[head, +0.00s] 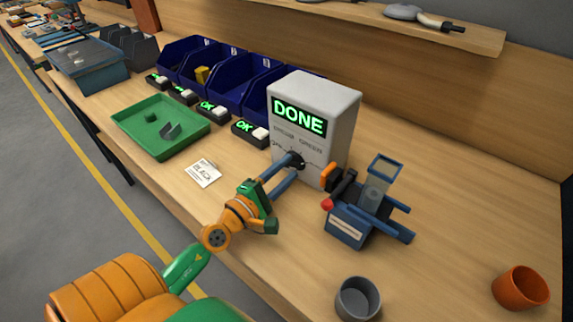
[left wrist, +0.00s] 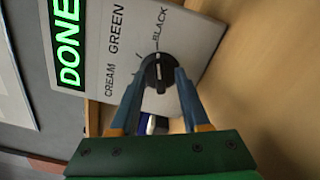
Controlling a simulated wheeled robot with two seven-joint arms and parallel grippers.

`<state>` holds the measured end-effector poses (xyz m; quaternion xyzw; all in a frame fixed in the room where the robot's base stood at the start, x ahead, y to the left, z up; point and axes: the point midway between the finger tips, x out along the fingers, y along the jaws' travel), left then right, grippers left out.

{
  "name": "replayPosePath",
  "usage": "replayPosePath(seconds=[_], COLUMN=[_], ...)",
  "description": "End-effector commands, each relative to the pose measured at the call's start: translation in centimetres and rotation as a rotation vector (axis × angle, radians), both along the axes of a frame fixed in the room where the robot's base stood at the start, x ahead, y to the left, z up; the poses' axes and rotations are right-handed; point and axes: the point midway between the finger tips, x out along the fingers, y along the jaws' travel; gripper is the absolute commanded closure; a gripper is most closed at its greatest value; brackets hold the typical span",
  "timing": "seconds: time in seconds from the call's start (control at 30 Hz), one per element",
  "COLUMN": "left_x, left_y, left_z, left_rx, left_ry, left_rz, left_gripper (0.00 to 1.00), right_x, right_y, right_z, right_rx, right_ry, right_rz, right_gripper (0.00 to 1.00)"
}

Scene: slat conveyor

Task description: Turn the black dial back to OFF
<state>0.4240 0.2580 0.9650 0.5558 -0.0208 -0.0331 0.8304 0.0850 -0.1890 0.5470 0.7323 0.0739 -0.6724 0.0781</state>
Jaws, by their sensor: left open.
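The black dial (left wrist: 157,74) sits on the front of a light grey box (head: 335,98) whose green display reads DONE. In the left wrist view its pale mark runs up and down, in line with the tick toward the word BLACK. CREAM and GREEN are also printed there; I see no OFF label, and part of the panel is hidden by a finger. My left gripper (left wrist: 163,72) is open, with its two blue fingers on either side of the dial; I cannot tell whether they touch it. In the head view, it reaches the dial (head: 297,160) from the front left.
A blue fixture (head: 347,226) with a red knob stands right of the box. A grey cup (head: 358,299) and an orange cup (head: 520,288) are at the front right. A green tray (head: 133,142), a paper card (head: 203,173) and blue bins (head: 240,99) lie left.

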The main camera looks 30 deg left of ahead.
Motion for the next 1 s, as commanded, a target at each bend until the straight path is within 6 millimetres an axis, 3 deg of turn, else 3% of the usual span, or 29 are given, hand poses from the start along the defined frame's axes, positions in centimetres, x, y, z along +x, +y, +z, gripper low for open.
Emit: replayPosePath(seconds=[0.27, 0.43, 1.0], left_x=[0.25, 0.23, 0.23], left_y=[-0.03, -0.03, 0.01], left_z=[-0.08, -0.07, 0.06], left_rx=[-0.001, -0.001, -0.112], left_ry=[0.001, 0.0, 0.008], left_rz=[0.0, 0.0, 0.001], left_gripper=[0.54, 1.0, 1.0], right_x=[0.14, 0.18, 0.25], right_y=[0.0, 0.01, 0.03], right_z=[0.02, 0.03, 0.17], right_rx=[0.001, 0.001, 0.0], right_ry=[-0.003, -0.004, -0.005], right_rz=[0.0, 0.0, 0.0], right_gripper=[1.0, 1.0, 1.0])
